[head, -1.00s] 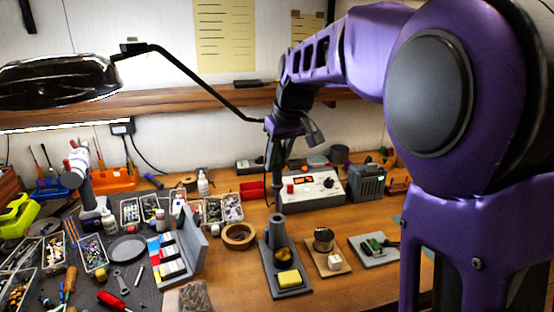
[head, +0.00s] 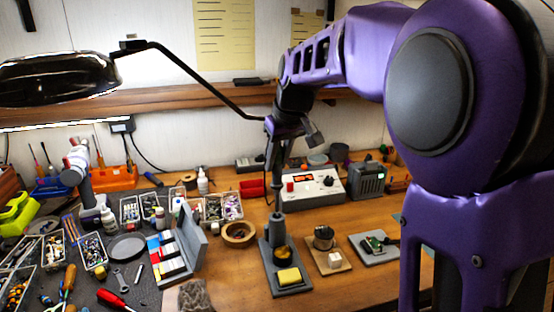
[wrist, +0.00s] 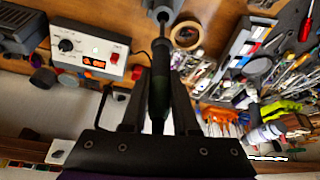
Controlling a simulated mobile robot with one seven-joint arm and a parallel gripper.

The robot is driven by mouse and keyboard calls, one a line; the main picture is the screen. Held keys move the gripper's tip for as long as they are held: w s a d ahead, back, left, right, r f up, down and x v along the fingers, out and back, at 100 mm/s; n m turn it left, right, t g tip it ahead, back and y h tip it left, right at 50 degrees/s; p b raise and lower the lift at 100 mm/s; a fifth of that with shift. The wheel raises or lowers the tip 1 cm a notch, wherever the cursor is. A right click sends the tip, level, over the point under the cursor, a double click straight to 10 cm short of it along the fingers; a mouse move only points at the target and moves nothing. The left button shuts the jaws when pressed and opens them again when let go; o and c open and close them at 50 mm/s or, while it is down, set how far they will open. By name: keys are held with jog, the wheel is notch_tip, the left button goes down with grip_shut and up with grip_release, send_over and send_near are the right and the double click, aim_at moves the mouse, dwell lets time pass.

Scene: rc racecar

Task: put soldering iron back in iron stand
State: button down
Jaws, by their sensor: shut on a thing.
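My gripper (head: 279,158) is shut on the soldering iron (head: 277,185), which hangs upright, tip down. In the wrist view, its dark handle (wrist: 159,90) lies between the two fingers of my gripper (wrist: 157,86), and its thin shaft points to the grey tube of the iron stand (wrist: 163,8). In the head view, the iron stand (head: 276,230) has an upright tube on a grey base with a yellow sponge (head: 289,276). The iron's lower end meets the tube's top. The tip is hidden, and I cannot tell how far it is inside.
A soldering station (head: 313,187) stands behind the iron stand. A grey block with coloured strips (head: 176,254) stands further left. A lamp arm (head: 200,82) crosses above.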

aim_at(279, 183)
jog(key=shift+f+b, duration=2.85)
jog(key=shift+f, duration=1.35)
jog(key=shift+c, duration=1)
grip_release()
jog(key=shift+w+p+v, duration=0.15)
jog(key=shift+p+v, duration=1.2)
jog(key=shift+v, duration=0.9)
jog(key=shift+w+p+v, duration=0.2)
jog(key=shift+p+v, duration=1.15)
jog(key=shift+v, duration=0.85)
jog(key=shift+a, duration=0.15)
